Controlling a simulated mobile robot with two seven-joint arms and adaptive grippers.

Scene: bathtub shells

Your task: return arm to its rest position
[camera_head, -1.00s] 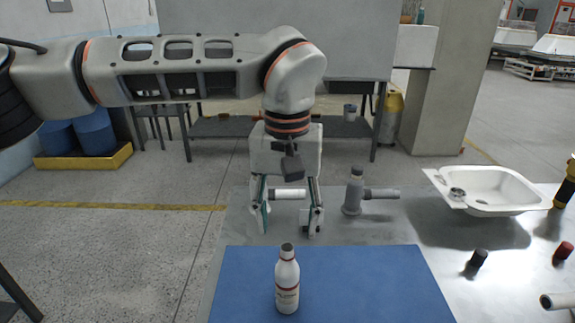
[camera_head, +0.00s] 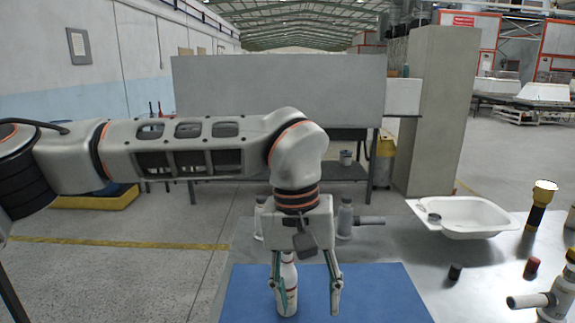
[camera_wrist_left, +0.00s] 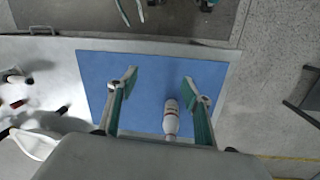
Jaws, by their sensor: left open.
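My left gripper (camera_head: 309,300) is open and points down over the blue mat (camera_head: 385,298). A white bottle with red bands (camera_head: 288,292) stands upright on the mat, partly covered by the gripper's left finger in the head view. In the left wrist view, the open fingers (camera_wrist_left: 158,82) are apart above the mat (camera_wrist_left: 150,100). The bottle (camera_wrist_left: 171,120) shows between them, nearer the right finger, and nothing is gripped. My left arm stretches across from the left. My right gripper is not in view.
A grey bottle (camera_head: 345,220) and a white basin (camera_head: 466,217) are on the metal table behind the mat. Open floor lies left.

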